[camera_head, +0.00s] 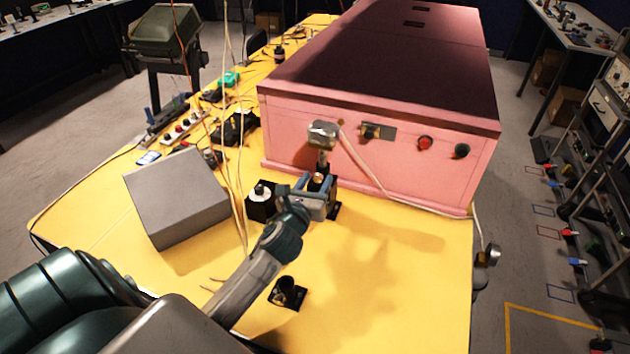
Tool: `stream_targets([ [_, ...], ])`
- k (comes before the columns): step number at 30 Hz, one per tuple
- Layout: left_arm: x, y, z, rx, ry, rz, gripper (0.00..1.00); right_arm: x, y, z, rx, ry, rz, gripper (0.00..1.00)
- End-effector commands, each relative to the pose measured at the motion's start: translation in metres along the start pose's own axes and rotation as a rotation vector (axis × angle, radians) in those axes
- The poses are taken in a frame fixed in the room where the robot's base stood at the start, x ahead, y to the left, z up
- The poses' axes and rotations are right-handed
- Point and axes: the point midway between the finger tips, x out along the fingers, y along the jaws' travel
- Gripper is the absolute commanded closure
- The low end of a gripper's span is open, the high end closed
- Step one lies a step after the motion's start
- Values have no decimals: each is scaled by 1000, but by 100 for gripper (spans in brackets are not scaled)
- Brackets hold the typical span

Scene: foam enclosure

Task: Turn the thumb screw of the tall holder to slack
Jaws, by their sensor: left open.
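The tall holder stands in front of the pink enclosure, its post carrying a silver block (323,134) at the top. Its black base (335,211) shows beside my gripper. A small brass-coloured knob (319,179), apparently the thumb screw, shows low on the post. My left gripper (317,184) is open, with its two bluish fingers on either side of the lower post near this knob. I cannot tell whether the fingers touch it. The gripper body hides part of the holder's lower section. My right gripper is not in view.
A short black holder (288,293) stands on the yellow table (390,300) near my left forearm. A grey box (178,195) lies further left. The pink enclosure (385,165) blocks the back. The table's right front is clear.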

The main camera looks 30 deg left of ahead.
Motion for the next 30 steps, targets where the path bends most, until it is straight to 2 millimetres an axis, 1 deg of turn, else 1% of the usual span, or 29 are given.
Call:
stream_targets([
  [4, 0, 0, 0, 0, 0, 0, 55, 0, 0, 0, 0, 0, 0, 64],
  [5, 0, 0, 0, 0, 0, 0, 57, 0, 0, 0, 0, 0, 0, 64],
  [6, 0, 0, 0, 0, 0, 0, 65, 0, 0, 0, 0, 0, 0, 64],
  [8, 0, 0, 0, 0, 0, 0, 76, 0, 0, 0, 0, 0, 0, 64],
  [9, 0, 0, 0, 0, 0, 0, 84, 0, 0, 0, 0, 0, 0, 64],
  [11, 0, 0, 0, 0, 0, 0, 96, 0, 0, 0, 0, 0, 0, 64],
  [12, 0, 0, 0, 0, 0, 0, 99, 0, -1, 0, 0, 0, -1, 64],
  [22, 0, 0, 0, -46, 1, 0, 99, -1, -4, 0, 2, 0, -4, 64],
  [26, -1, 0, 0, -112, 1, 1, 99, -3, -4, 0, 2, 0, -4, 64],
  [30, -1, 0, 0, -216, 2, 1, 99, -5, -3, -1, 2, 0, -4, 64],
])
